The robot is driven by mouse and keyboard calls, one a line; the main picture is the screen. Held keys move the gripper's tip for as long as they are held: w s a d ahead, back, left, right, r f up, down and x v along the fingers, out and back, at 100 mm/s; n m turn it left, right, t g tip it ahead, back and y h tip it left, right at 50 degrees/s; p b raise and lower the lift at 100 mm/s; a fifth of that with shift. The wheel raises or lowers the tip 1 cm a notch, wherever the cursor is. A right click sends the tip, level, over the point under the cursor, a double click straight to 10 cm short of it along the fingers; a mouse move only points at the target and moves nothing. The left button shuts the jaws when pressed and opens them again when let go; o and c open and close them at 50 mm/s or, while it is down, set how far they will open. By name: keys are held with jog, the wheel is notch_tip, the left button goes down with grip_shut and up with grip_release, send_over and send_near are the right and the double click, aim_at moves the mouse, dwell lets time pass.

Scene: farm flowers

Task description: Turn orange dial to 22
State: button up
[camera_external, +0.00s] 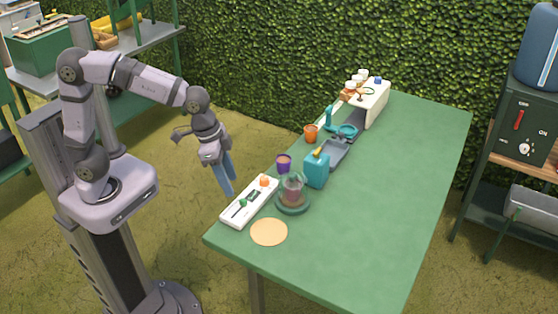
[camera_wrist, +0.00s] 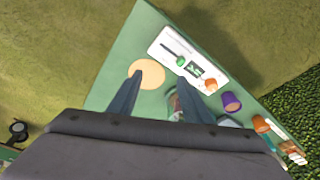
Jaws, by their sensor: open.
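An orange dial (camera_external: 264,181) sits at the far end of a white control panel (camera_external: 236,212) on the table's left edge. The panel also carries a green knob (camera_external: 243,202) and a small dark display that I cannot read. In the wrist view the orange dial (camera_wrist: 211,85) is at the right end of the panel (camera_wrist: 165,37), with the green knob (camera_wrist: 180,61) nearer its left end. My gripper (camera_external: 228,190) is open and empty, pointing down beside the table's left edge, apart from the panel. Its two fingers (camera_wrist: 155,95) also show in the wrist view.
A purple cup (camera_external: 283,164), a glass jar on a green base (camera_external: 292,207), a teal box (camera_external: 317,170) and an orange cup (camera_external: 310,134) stand near the panel. A round tan mat (camera_external: 269,232) lies in front. The table's right side (camera_external: 400,190) is clear.

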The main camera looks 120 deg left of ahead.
aim_at(264, 178)
jog(key=s+a+f+n+y+b, duration=0.1)
jog(key=a+f+n+b, duration=0.1)
jog(key=a+b, duration=0.45)
jog(key=s+a+f+n+y+b, duration=0.1)
jog(key=s+a+f+b, duration=0.15)
jog(key=a, duration=0.65)
jog(key=shift+t, duration=0.4)
jog(key=shift+w+d+b+x, duration=0.1)
jog(key=shift+w+b+x, duration=0.05)
jog(key=shift+x, duration=1.05)
jog(key=shift+w+d+b+x, duration=0.1)
jog(key=shift+w+b+x, duration=0.1)
jog(key=shift+x, duration=1.05)
jog(key=shift+w+d+b+x, duration=0.1)
jog(key=shift+w+x, duration=0.05)
jog(key=shift+x, duration=1.05)
jog(key=c, duration=1.1)
